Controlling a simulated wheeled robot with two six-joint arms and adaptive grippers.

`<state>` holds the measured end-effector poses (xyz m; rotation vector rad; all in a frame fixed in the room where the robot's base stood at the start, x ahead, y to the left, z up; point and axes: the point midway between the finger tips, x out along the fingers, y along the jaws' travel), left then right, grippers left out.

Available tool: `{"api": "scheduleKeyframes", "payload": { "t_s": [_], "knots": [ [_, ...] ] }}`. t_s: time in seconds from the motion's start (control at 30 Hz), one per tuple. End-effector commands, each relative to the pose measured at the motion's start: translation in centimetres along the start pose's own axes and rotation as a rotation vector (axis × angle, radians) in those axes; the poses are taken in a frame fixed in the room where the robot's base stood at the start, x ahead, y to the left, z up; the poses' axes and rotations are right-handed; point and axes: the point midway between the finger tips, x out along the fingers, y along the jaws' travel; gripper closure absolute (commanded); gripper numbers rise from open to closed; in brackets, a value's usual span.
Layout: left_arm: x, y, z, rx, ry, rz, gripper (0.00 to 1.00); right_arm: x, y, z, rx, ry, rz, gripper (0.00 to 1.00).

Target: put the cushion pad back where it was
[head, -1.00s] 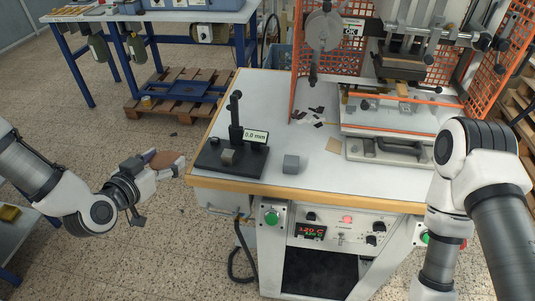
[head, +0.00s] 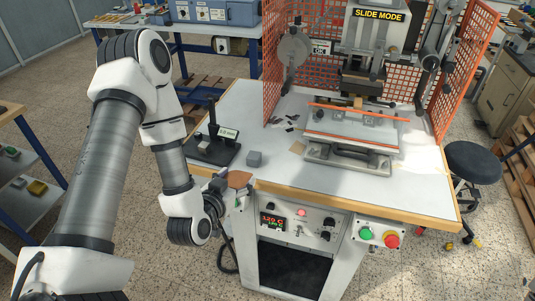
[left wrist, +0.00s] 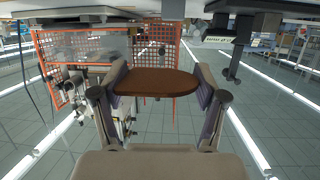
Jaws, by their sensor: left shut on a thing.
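The cushion pad (head: 240,180) is a flat brown piece with a rounded outline. My left gripper (head: 228,183) is shut on it and holds it by the front edge of the white worktable (head: 230,122), left of the control panel. In the left wrist view the pad (left wrist: 155,82) spans the space between the two fingers of my left gripper (left wrist: 158,92), pinched at its sides. The foil press (head: 365,60) with its slide bed (head: 352,125) stands at the back right of the table. My right gripper is not in view.
Orange mesh guards (head: 468,65) flank the press. The control panel (head: 300,222) is below the front edge. A black stool (head: 472,162) stands at right.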

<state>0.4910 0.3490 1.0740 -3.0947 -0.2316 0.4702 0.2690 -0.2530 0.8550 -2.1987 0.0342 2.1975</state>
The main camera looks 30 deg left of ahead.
Motion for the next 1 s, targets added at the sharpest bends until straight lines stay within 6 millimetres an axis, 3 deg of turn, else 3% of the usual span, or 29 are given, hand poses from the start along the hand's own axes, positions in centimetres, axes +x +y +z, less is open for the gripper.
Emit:
{"api": "scheduleKeyframes", "payload": {
  "t_s": [0.2, 0.53, 0.6, 0.9, 1.0],
  "knots": [
    [3.4, -0.4, 0.7, -0.002, 0.011, -0.004, 0.41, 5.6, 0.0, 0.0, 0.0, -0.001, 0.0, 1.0],
    [5.4, -0.7, 0.0, -0.003, 0.007, 0.0, 0.41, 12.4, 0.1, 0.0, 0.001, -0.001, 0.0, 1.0],
    [6.6, -1.0, -1.5, 0.005, 0.002, -0.002, 0.41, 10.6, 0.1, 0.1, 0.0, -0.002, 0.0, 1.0],
    [13.4, -1.9, -2.9, 0.004, 0.001, -0.002, 0.41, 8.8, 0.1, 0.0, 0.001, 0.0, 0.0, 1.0],
    [14.7, -2.1, -3.0, 0.002, 0.0, -0.001, 0.41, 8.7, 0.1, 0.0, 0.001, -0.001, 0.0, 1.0]
  ]
}}
